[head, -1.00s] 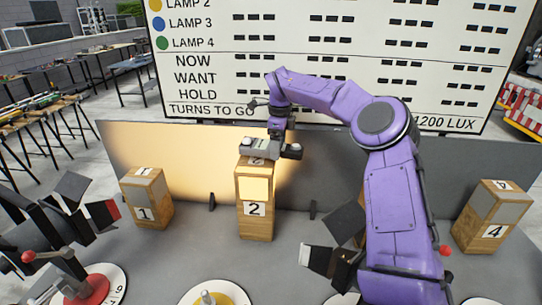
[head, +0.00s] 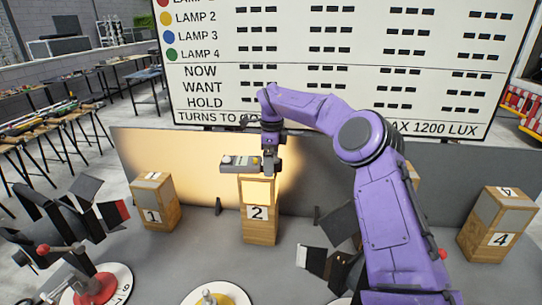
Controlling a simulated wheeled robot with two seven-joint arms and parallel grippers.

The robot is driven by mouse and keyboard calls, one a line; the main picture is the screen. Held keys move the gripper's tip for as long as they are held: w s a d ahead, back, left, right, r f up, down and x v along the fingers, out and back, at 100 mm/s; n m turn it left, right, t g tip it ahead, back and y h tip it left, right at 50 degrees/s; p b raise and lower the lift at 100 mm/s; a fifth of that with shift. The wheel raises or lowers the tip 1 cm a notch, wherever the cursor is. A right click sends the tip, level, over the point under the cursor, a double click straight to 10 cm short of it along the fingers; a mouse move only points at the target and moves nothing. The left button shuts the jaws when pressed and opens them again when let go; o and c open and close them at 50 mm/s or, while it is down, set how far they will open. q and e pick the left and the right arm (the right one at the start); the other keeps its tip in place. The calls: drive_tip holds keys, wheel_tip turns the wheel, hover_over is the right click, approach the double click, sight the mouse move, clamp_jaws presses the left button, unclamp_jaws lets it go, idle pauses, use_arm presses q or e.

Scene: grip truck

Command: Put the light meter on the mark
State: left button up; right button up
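The light meter (head: 238,161) is a flat grey box with a white dome at its left end. It is in my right gripper (head: 268,160), at the end of the purple arm from the right, with the fingers at the meter's right part. The meter is over the top of the wooden block numbered 2 (head: 258,225) and reaches out past its left side. Whether it touches the block cannot be told. The block's top is mostly covered, and no separate mark shows clearly. My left gripper is not in view.
Block 1 (head: 156,203) stands left and block 4 (head: 497,225) right; another block is mostly behind my arm. Black lamp flaps (head: 115,214) rise at the left. Red (head: 97,287) and yellow (head: 210,300) dials sit in front. A board (head: 340,60) stands behind.

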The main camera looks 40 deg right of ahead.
drive_tip(key=w+r, duration=0.1)
drive_tip(key=w+a+r, duration=0.1)
drive_tip(key=r, duration=0.1)
drive_tip(key=w+r, duration=0.1)
drive_tip(key=shift+a+r, duration=0.15)
drive_tip(key=shift+r, duration=0.2)
drive_tip(key=shift+w+d+r, duration=0.1)
drive_tip(key=shift+d+r, duration=0.05)
drive_tip(key=shift+r, duration=0.4)
drive_tip(key=shift+w+d+r, duration=0.1)
drive_tip(key=shift+r, duration=0.4)
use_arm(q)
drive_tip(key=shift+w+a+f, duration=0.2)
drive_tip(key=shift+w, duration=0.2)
use_arm(e)
drive_tip(key=r, duration=0.1)
drive_tip(key=s+r, duration=0.1)
drive_tip(key=r, duration=0.2)
drive_tip(key=shift+s+r, duration=0.1)
drive_tip(key=shift+s, duration=0.25)
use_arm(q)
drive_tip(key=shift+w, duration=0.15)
use_arm(e)
drive_tip(key=shift+w, duration=0.25)
drive_tip(key=shift+s+d, duration=0.1)
drive_tip(key=shift+s, duration=0.05)
